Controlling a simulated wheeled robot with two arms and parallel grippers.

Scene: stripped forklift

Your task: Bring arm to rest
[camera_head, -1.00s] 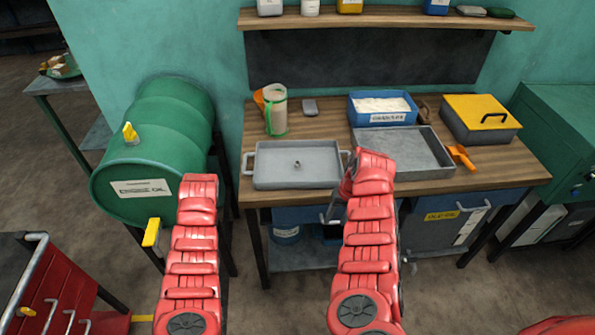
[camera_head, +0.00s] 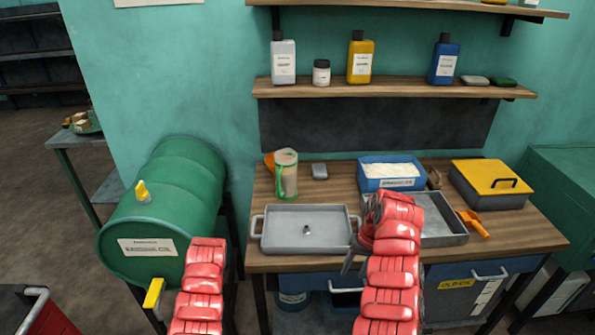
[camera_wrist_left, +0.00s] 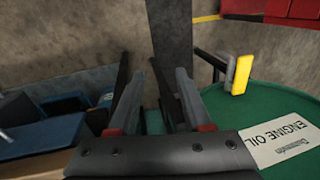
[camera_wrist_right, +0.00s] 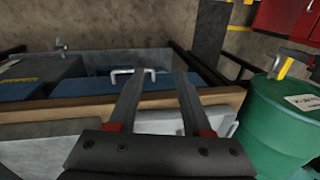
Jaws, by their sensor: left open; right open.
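My right gripper (camera_head: 352,258) shows partly under the red right arm, at the bench's front edge beside the right end of the grey tray (camera_head: 275,245). In the right wrist view its two fingers (camera_wrist_right: 160,74) are apart with nothing between them, above the tray and bench edge. My red left arm (camera_head: 201,285) is low in front of the green drum (camera_head: 165,215); its gripper is hidden in the head view. In the left wrist view the left fingers (camera_wrist_left: 156,75) are apart and empty, pointing down between the bench and the drum.
On the wooden bench (camera_head: 335,184) stand a jug (camera_head: 287,175), a blue bin (camera_head: 390,183), a second grey tray (camera_head: 448,234), an orange scoop (camera_head: 474,225) and a yellow-lidded box (camera_head: 490,180). Shelves hang behind. A red cabinet (camera_head: 45,318) is at lower left.

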